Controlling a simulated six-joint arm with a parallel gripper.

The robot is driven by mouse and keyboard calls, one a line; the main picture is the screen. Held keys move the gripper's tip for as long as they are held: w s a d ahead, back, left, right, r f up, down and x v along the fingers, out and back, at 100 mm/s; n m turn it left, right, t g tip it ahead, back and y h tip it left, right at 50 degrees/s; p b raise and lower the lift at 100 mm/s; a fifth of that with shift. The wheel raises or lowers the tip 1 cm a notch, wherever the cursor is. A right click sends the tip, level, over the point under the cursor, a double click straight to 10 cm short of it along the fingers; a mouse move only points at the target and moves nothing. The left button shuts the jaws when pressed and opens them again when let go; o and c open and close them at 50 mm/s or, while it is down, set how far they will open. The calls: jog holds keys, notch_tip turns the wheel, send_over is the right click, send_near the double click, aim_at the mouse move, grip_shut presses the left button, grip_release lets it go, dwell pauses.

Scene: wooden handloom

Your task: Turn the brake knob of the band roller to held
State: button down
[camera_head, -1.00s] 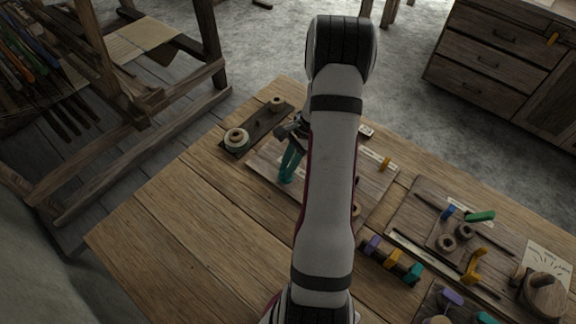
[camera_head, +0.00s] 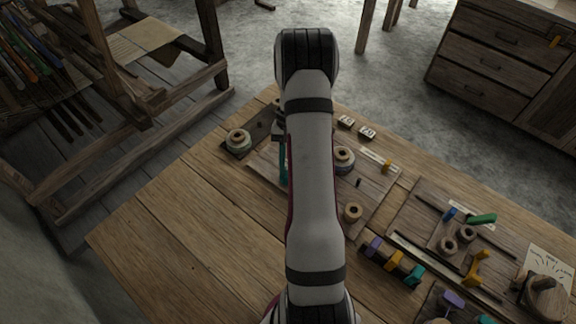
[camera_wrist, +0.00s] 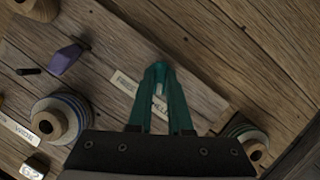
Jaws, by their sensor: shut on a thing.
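My gripper (camera_wrist: 160,75) points down at the wooden board (camera_wrist: 110,50) in the wrist view. Its teal fingers are close together and shut on the brake knob, which they almost wholly hide; which way the knob points cannot be told. A pale label (camera_wrist: 128,84) reading FREE and HELD lies at the fingertips, partly covered. A spool with striped winding (camera_wrist: 60,118) stands to the left, and another (camera_wrist: 243,135) to the right; I cannot tell which is the band roller. In the head view the teal fingers (camera_head: 284,168) show only partly beside my arm.
A purple peg (camera_wrist: 65,58) and a plain wooden ring (camera_wrist: 38,8) are on the board. A wound spool (camera_head: 237,143) stands at the table's far left. Boards with coloured handles (camera_head: 481,218) fill the right side. The table's front left (camera_head: 180,235) is clear.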

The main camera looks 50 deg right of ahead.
jog(key=shift+n, duration=0.6)
jog(key=shift+a+n+g, duration=0.1)
jog(key=shift+n+g, duration=0.2)
jog(key=c, duration=0.8)
grip_release()
jog(key=shift+c, duration=0.2)
jog(key=v, duration=1.5)
jog(key=shift+r, duration=0.45)
